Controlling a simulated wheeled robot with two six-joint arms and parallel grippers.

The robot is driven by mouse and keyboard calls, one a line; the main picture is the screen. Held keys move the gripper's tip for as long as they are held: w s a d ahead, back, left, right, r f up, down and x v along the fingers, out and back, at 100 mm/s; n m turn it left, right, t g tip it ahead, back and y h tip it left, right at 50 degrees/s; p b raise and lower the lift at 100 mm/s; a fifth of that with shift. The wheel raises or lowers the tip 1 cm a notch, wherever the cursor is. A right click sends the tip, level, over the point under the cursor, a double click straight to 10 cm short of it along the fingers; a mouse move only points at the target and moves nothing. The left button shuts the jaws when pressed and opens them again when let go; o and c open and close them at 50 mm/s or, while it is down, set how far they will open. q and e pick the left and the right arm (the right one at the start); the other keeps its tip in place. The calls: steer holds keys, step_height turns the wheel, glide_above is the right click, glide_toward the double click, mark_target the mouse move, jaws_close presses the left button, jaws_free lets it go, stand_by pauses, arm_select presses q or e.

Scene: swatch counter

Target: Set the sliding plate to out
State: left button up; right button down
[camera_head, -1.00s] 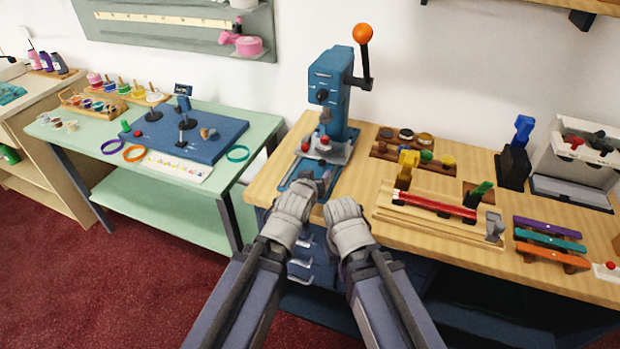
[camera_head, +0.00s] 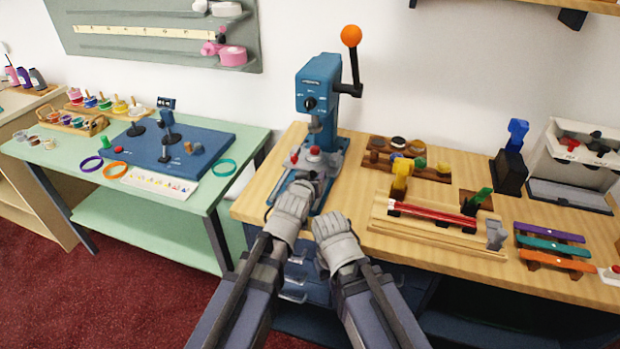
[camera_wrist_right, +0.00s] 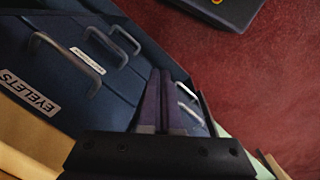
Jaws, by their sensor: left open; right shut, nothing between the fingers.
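The blue press (camera_head: 318,82) stands on the wooden counter with an orange-knobbed lever at its upper right. Its grey sliding plate (camera_head: 327,163), with red knobs, lies on the base below the press head. How far out the plate sits is hard to tell. My left gripper (camera_head: 313,184) is open at the plate's front edge, over the front of the base. The hand partly hides its fingers, and I cannot tell whether they touch the plate. My right gripper (camera_wrist_right: 160,75) is shut and empty, in front of the counter's drawers; its hand shows in the head view (camera_head: 337,241).
Blue drawers with grey handles (camera_wrist_right: 65,60) are close to my right gripper. Right of the press are a wooden rack of round pieces (camera_head: 405,160), a wooden jig with a red bar (camera_head: 432,213) and coloured bars (camera_head: 552,245). A green table (camera_head: 150,225) stands at left.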

arm_select(q)
steer(key=shift+c, duration=0.3)
jaws_close()
stand_by(1.1)
